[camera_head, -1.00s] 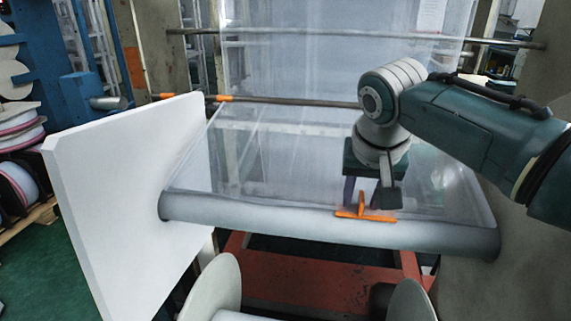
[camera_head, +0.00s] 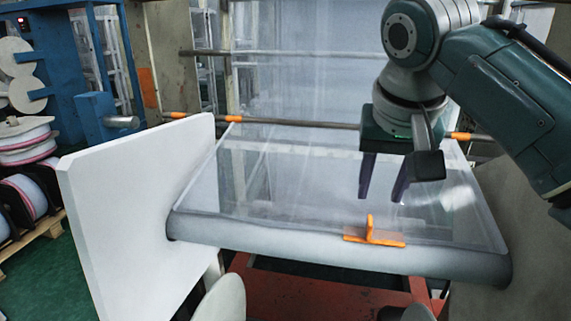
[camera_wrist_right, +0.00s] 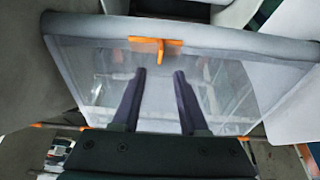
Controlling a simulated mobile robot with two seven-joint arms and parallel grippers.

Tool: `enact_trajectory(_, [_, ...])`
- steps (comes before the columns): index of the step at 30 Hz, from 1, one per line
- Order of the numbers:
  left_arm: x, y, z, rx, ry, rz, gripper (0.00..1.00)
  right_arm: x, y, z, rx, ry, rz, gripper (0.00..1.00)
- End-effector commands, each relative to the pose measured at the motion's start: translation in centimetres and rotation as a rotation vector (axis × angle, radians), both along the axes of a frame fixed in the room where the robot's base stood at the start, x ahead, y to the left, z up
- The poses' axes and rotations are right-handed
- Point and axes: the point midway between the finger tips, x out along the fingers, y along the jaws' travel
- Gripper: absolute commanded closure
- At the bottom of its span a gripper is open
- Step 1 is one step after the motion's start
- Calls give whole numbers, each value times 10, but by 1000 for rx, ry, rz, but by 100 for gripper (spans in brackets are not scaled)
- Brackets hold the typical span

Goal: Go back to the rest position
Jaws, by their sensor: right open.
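My right gripper (camera_head: 381,196) hangs above the clear film sheet (camera_head: 290,175), its two dark fingers apart with nothing between them. The fingers also show in the right wrist view (camera_wrist_right: 159,73), spread and empty. An orange T-shaped piece (camera_head: 374,236) rests on the front roller (camera_head: 300,245), at the film's front edge. It lies in front of and below the fingertips, apart from them; it also shows in the right wrist view (camera_wrist_right: 155,46) beyond the fingertips. My left gripper is in no view.
A white side panel (camera_head: 140,205) stands at the roller's left end. A metal bar with orange ends (camera_head: 290,123) crosses behind the film. Reels (camera_head: 25,195) sit on a pallet at the left. A red frame (camera_head: 310,293) lies below the roller.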

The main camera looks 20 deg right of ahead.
Motion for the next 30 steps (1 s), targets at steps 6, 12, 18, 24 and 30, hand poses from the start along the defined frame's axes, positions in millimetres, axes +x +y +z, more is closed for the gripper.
enact_trajectory(6, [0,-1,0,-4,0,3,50,-9,5,-6,-1,9,29,57])
enact_trajectory(12, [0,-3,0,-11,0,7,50,-70,32,-56,-6,54,248,57])
enact_trajectory(18, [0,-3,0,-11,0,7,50,-151,56,-83,-5,79,484,57])
enact_trajectory(24, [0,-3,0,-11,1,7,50,-206,67,-84,-7,86,623,57])
enact_trajectory(30, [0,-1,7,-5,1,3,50,-248,72,-67,-17,91,720,57])
